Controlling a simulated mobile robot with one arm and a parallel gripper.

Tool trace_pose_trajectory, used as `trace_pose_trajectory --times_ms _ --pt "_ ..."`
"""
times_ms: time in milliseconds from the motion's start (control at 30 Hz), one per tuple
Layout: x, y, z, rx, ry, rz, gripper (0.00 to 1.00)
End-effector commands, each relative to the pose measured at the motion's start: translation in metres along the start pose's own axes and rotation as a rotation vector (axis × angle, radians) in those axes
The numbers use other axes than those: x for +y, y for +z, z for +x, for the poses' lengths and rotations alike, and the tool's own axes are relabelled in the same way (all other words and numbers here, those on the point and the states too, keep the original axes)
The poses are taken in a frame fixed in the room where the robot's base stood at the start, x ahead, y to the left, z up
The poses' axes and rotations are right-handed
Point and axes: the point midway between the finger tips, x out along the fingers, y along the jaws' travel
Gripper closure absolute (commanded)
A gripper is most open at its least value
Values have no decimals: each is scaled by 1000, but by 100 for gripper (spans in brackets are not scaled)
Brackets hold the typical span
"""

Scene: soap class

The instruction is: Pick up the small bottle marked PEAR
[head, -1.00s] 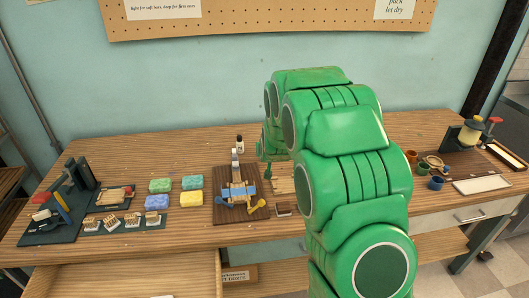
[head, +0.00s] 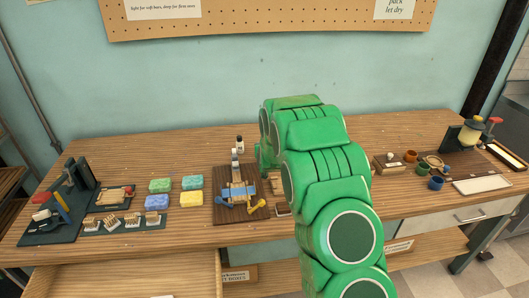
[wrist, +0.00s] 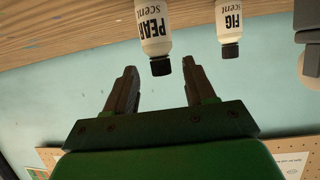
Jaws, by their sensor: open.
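The small white bottle marked PEAR (wrist: 152,25), with a black cap, appears upside down at the top of the wrist view. A similar bottle marked FIG (wrist: 229,24) is to its right. My gripper (wrist: 159,66) is open and empty, with the PEAR bottle's cap between the lines of its two fingers; whether the cap is within the jaws' reach I cannot tell. The fingers are hidden there behind my green arm.
Bench is clear between soaps and wall.

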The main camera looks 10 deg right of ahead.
Motion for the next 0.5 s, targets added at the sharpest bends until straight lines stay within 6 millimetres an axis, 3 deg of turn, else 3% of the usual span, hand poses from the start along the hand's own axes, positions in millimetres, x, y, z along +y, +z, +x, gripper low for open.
trace_pose_trajectory --times_ms 233,500 --pt "0 -2 10 4 0 0 45" --pt "-1 2 36 2 0 0 45"
